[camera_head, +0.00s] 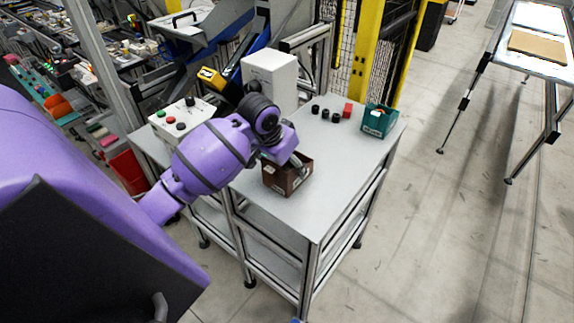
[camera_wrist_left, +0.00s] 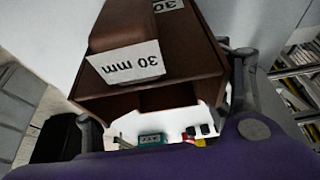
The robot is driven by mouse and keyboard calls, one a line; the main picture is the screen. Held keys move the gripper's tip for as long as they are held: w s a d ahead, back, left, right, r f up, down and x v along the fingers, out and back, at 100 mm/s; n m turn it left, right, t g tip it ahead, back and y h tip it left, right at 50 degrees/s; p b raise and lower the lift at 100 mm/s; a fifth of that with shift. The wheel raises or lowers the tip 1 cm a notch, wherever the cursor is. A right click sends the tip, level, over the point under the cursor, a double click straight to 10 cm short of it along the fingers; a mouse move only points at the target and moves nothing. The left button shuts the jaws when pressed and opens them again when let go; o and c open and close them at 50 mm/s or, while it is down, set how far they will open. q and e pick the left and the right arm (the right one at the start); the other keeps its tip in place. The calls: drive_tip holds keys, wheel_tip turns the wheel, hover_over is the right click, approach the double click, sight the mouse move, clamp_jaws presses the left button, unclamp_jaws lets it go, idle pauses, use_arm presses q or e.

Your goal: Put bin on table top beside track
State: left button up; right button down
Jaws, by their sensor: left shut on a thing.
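A brown bin (camera_head: 286,178) is at the middle of the grey table top (camera_head: 318,205) in the head view. My left gripper (camera_head: 297,160) is shut on the bin from above. I cannot tell whether the bin's base touches the table or hangs just above it. In the left wrist view the bin (camera_wrist_left: 185,65) fills the centre and bears white "30 mm" labels. The fingers of my left gripper (camera_wrist_left: 165,105) sit at its two sides. My right gripper is not in view. I cannot clearly identify the track.
A teal bin (camera_head: 379,121), a red block (camera_head: 348,110) and several small black parts (camera_head: 325,113) stand towards the table's back. A white box (camera_head: 270,80) and a button box (camera_head: 182,118) stand behind and left. The table's front right part is clear.

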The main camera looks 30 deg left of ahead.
use_arm(q)
drive_tip(key=shift+f, duration=0.1)
drive_tip(key=o, duration=1.4)
drive_tip(key=v, duration=1.2)
drive_tip(key=shift+s, duration=0.1)
